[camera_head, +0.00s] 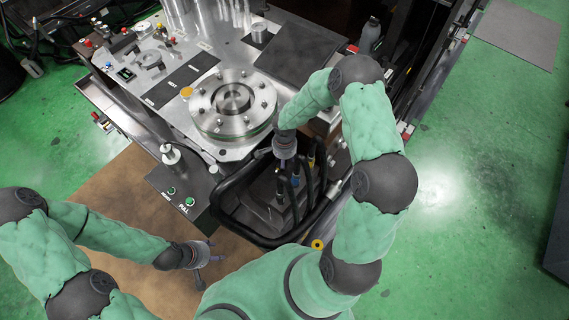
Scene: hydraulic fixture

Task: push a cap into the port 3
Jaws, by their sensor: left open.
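A small orange-yellow round piece (186,92), which may be a cap, sits at the left edge of the round metal flange (232,101) on the fixture. I cannot make out which opening is port 3. My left gripper (208,261) is open, low in the picture over the brown mat, apart from the fixture, and I see nothing between its fingers. My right gripper (286,160) points down by the fixture's front edge, just above dark hoses (294,187). Its fingertips are small and partly hidden among the hoses, so I cannot tell whether it holds anything.
A thick black guard loop (222,212) surrounds the hoses. A panel with two green buttons (190,202) and a post (170,154) stand left of it. Metal cylinders (205,22) stand at the back. The brown mat (125,205) is mostly clear.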

